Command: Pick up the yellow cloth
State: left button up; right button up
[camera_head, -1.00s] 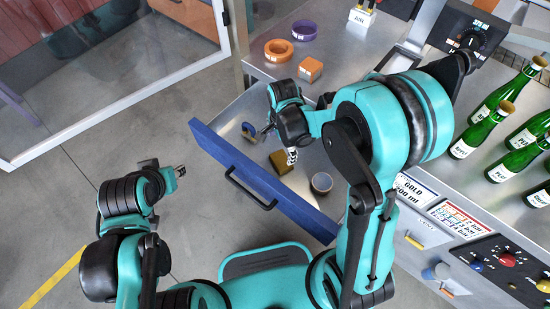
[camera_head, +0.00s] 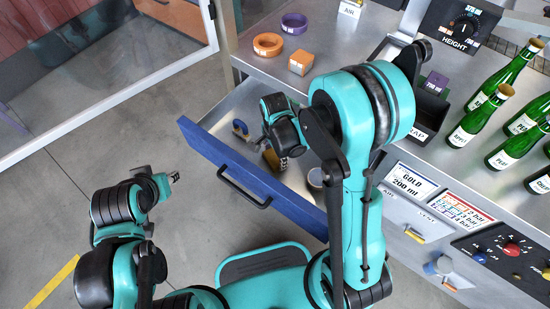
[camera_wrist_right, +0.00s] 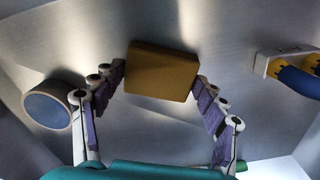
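The yellow cloth (camera_wrist_right: 162,70) looks like a folded, ochre block lying on the metal floor of an open drawer. In the head view the cloth (camera_head: 270,158) is partly hidden by my right gripper (camera_head: 284,161). In the right wrist view my right gripper (camera_wrist_right: 160,84) is open, with one finger on each side of the cloth's near part. The fingertips are close to its sides; I cannot tell whether they touch it. My left gripper (camera_head: 174,177) hangs outside the drawer at the left, away from the cloth; its opening is too small to judge.
The drawer has a blue front (camera_head: 250,178). A round container (camera_wrist_right: 47,110) lies left of the cloth in the wrist view, and a blue-and-yellow tool (camera_wrist_right: 297,75) lies right. The counter holds an orange ring (camera_head: 268,44), an orange block (camera_head: 301,63) and green bottles (camera_head: 470,124).

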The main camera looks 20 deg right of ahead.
aim_at(275, 157)
jog(key=shift+c, duration=1)
jog(key=shift+r, duration=0.1)
jog(key=shift+r, duration=0.3)
notch_tip(275, 157, up, 4)
jog(key=p, duration=0.2)
jog(key=shift+p, duration=0.35)
jog(key=s+d+r+p, duration=0.3)
jog(key=s+d+r, duration=0.3)
jog(key=s+d, duration=0.2)
jog(key=shift+s, duration=0.3)
